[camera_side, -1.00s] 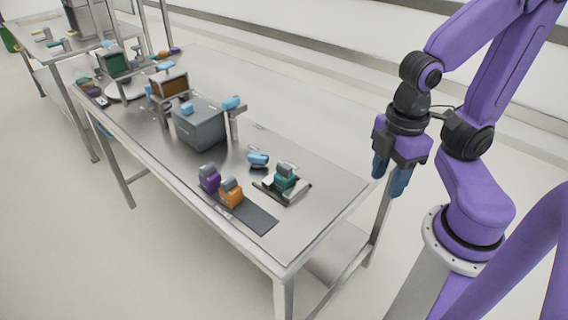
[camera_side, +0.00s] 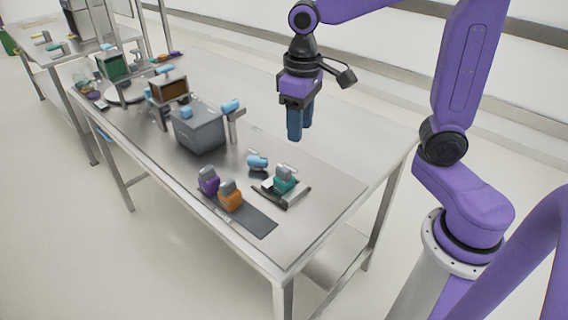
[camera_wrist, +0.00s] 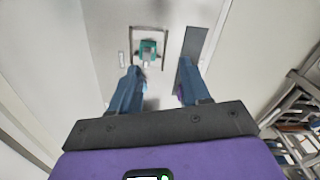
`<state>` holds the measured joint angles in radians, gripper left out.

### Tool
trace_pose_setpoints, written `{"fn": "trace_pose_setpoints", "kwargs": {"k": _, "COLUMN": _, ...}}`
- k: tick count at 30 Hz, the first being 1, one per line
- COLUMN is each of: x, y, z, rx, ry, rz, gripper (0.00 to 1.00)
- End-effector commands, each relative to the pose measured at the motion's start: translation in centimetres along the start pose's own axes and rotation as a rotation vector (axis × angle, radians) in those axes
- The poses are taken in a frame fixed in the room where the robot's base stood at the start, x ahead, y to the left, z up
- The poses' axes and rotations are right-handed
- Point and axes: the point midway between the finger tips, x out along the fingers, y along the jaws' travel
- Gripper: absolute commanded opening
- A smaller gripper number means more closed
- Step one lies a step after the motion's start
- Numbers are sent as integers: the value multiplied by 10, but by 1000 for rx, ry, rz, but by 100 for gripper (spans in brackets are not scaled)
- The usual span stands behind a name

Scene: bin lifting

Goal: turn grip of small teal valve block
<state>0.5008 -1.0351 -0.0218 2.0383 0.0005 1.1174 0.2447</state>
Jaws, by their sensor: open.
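The small teal valve block (camera_side: 284,182) with a grey grip on top sits upright in a dark-edged holder (camera_side: 268,197) near the front right of the table. In the wrist view the teal block (camera_wrist: 148,46) lies beyond the fingertips, near the top centre. My gripper (camera_side: 299,138) is above the table, behind and above the block and not touching it. In the wrist view my gripper (camera_wrist: 160,72) has its two blue fingers apart with nothing held between them.
A purple block (camera_side: 208,183) and an orange block (camera_side: 230,197) stand on a dark mat (camera_side: 255,222) left of the holder. A light blue part (camera_side: 257,162) lies close behind the teal block. A grey box (camera_side: 200,132) stands farther left. The table's right end (camera_side: 365,180) is clear.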

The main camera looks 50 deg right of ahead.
Motion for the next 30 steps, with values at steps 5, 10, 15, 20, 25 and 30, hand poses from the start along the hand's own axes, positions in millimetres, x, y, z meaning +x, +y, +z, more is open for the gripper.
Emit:
{"fn": "trace_pose_setpoints", "kwargs": {"k": 5, "x": -8, "y": 23, "z": -35, "rx": 177, "ry": -3, "rz": 2, "gripper": 47}}
{"fn": "trace_pose_setpoints", "kwargs": {"k": 10, "x": -12, "y": 38, "z": -52, "rx": 277, "ry": -6, "rz": 3, "gripper": 47}}
{"fn": "trace_pose_setpoints", "kwargs": {"k": 15, "x": -10, "y": 42, "z": -56, "rx": 306, "ry": -9, "rz": 4, "gripper": 47}}
{"fn": "trace_pose_setpoints", "kwargs": {"k": 20, "x": 6, "y": 43, "z": -55, "rx": 306, "ry": -12, "rz": 4, "gripper": 47}}
{"fn": "trace_pose_setpoints", "kwargs": {"k": 25, "x": 37, "y": 43, "z": -54, "rx": 306, "ry": -14, "rz": 5, "gripper": 47}}
{"fn": "trace_pose_setpoints", "kwargs": {"k": 30, "x": 69, "y": 43, "z": -54, "rx": 306, "ry": -14, "rz": 5, "gripper": 47}}
